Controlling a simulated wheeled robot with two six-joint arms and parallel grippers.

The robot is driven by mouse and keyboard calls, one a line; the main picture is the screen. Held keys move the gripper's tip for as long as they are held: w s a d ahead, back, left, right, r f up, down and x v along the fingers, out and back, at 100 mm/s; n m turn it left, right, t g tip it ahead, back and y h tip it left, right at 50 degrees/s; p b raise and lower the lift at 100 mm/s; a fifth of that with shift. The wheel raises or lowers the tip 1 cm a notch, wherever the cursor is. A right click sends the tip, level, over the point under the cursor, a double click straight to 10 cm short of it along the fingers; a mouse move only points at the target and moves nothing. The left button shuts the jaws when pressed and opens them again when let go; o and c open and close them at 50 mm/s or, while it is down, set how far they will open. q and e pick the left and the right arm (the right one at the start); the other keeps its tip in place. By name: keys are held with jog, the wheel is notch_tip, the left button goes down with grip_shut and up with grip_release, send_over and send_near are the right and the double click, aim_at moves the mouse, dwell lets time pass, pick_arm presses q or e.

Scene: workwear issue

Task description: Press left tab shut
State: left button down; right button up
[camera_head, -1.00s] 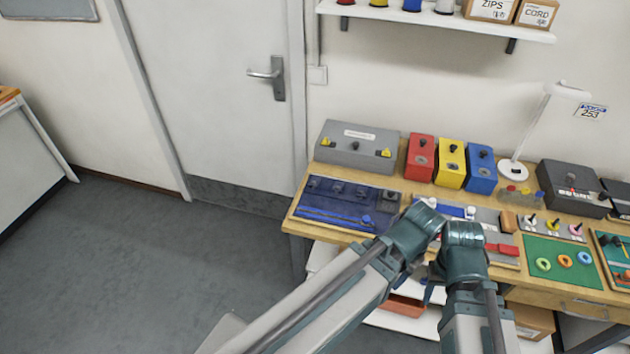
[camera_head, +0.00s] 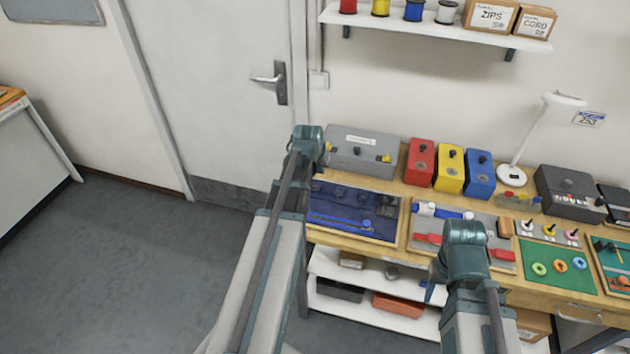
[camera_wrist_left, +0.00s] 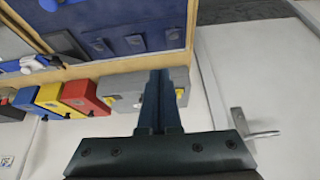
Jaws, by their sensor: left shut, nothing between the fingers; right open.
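A grey box (camera_head: 360,150) with a dark knob stands at the back left of the bench. A yellow tab (camera_head: 386,157) is at its right end.
A dark blue panel (camera_head: 350,212) lies in front of the grey box. Red (camera_head: 420,163), yellow (camera_head: 450,168) and blue (camera_head: 480,172) boxes stand to its right. A grey tray (camera_head: 450,228) with red and blue pieces lies right of the panel. A door (camera_head: 215,90) is at the left.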

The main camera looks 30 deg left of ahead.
pick_arm(q)
jog(key=a, duration=0.3)
jog(key=shift+w+r, duration=0.15)
jog(key=shift+r, duration=0.15)
jog(key=shift+f, duration=0.1)
jog(key=b, duration=0.9)
send_over(317, 186)
jog(key=s, duration=0.2)
jog(key=f, duration=0.8)
jog(key=shift+w+d+f, duration=0.2)
jog(key=shift+w+f, duration=0.05)
jog(key=shift+f, duration=0.05)
jog(key=f+b, duration=0.2)
jog(key=f, duration=0.1)
jog(key=shift+s+d+b, duration=0.1)
jog(key=shift+s+b, duration=0.2)
jog(key=shift+b, duration=0.1)
jog(key=shift+s+f+b, duration=0.1)
jog(key=shift+f+b, duration=0.3)
jog(key=shift+f, duration=0.05)
